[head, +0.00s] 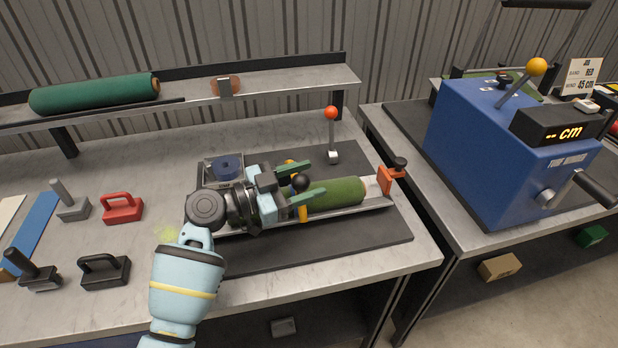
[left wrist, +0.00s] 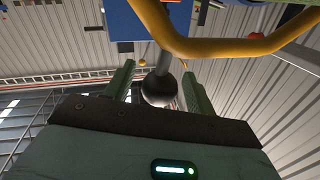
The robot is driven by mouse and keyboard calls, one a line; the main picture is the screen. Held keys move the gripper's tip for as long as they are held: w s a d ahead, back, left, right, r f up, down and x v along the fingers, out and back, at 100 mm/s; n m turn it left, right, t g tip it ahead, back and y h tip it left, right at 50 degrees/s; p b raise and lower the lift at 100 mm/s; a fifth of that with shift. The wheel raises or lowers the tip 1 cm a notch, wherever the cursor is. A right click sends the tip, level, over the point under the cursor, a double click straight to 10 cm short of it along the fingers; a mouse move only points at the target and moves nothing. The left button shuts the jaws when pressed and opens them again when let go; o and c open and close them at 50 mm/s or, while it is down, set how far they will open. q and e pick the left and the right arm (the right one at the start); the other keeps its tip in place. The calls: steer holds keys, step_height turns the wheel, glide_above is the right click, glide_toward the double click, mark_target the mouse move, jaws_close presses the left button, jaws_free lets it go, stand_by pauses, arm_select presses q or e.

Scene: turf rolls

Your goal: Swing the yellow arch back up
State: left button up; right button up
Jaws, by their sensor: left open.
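The yellow arch (head: 303,214) is mostly hidden behind my left gripper in the head view; only small yellow parts show on either side of the gripper. In the left wrist view the yellow arch (left wrist: 185,45) curves across the top, beyond the fingers. A black ball knob (head: 300,182) on a grey rod is between the green fingers of my left gripper (head: 317,177); the knob also shows in the left wrist view (left wrist: 160,90). The fingers are open, with gaps beside the knob. A green turf roll (head: 340,193) lies in the metal cradle. My right gripper is out of view.
An orange end stop (head: 390,181) is at the cradle's right end. A red-knobbed lever (head: 331,114) stands behind it. Red (head: 122,208) and black (head: 104,270) handled blocks lie at left. A blue machine (head: 500,150) stands on the right bench.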

arm_select(q)
steer(key=shift+w+d, duration=0.25)
steer(key=shift+d, duration=0.25)
jaws_close()
